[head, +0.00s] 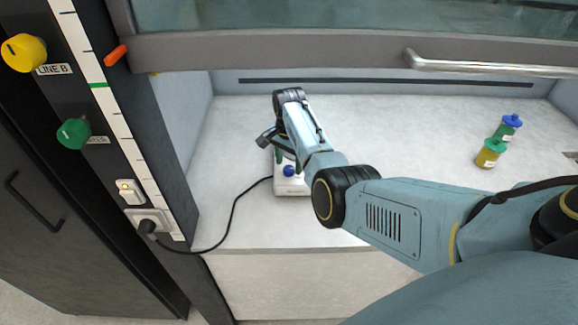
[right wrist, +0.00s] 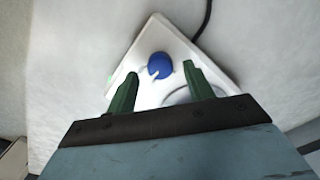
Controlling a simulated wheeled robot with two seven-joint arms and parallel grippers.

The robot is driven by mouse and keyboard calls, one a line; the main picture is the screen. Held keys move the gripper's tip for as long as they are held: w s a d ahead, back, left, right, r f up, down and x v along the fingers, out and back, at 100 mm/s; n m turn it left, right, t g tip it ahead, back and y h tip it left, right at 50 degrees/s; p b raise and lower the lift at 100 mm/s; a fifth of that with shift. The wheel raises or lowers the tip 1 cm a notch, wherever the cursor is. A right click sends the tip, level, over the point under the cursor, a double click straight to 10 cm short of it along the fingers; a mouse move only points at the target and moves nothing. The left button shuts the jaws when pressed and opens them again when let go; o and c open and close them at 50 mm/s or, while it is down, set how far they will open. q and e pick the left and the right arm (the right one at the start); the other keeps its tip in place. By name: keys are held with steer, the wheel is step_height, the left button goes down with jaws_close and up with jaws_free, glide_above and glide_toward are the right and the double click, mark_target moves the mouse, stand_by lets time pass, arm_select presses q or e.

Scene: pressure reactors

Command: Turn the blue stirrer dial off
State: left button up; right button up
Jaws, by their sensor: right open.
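The white stirrer (head: 292,189) sits on the pale worktop, with its blue dial (head: 289,171) on the front part. In the right wrist view the blue dial (right wrist: 162,64) is round, with a white pointer mark toward the lower left. My right gripper (head: 286,160) is over the stirrer. Its two green fingers are open on either side of the dial in the right wrist view (right wrist: 160,71), with visible gaps. I cannot tell whether the fingertips are level with the dial. My arm hides much of the stirrer in the head view. My left gripper is out of view.
A black cable (head: 232,212) runs from the stirrer to a wall socket (head: 147,222) beside a switch (head: 129,191). Yellow (head: 24,53) and green (head: 73,133) knobs are on the left panel. A raised sash (head: 300,50) hangs above.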

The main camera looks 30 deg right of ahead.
steer(key=shift+f, duration=0.85)
steer(key=shift+c, duration=0.2)
steer(key=c, duration=0.9)
steer(key=shift+c, duration=0.2)
